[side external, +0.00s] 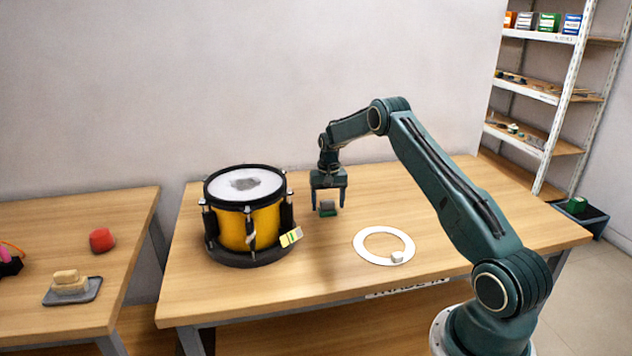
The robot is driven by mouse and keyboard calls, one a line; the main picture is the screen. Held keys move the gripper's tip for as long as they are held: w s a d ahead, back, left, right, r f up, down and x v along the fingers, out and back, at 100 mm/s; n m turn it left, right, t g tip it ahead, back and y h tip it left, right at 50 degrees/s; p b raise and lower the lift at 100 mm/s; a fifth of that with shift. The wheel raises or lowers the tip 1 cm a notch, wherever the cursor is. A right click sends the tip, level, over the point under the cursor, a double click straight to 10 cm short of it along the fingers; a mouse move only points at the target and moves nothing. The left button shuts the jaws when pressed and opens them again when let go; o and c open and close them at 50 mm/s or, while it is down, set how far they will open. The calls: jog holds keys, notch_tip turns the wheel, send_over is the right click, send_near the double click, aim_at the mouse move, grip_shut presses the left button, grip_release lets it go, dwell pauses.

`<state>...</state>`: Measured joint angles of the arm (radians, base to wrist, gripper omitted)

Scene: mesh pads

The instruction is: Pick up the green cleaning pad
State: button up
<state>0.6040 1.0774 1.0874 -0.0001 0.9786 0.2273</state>
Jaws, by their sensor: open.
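The green cleaning pad (327,208) is a small block with a dark grey-green top and a green lower edge. It lies on the wooden table (330,268), to the right of the yellow drum. My gripper (328,204) points down over the pad. Its jaws are open, with one finger at the left and one at the right of the pad. I cannot tell whether the fingertips touch the pad or the table.
A yellow drum (236,230) with a black rim stands close on the left, a small yellow-green block (291,237) at its base. A white ring (370,254) with a small white piece (397,257) lies at front right. Bare table lies beyond it.

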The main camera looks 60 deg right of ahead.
aim_at(328, 202)
jog(key=shift+f, duration=0.6)
jog(key=c, duration=0.9)
jog(key=shift+r, duration=0.2)
notch_tip(328, 202, up, 20)
jog(key=shift+f, duration=0.15)
dwell(0.4)
jog(key=o, duration=0.4)
jog(key=c, duration=0.3)
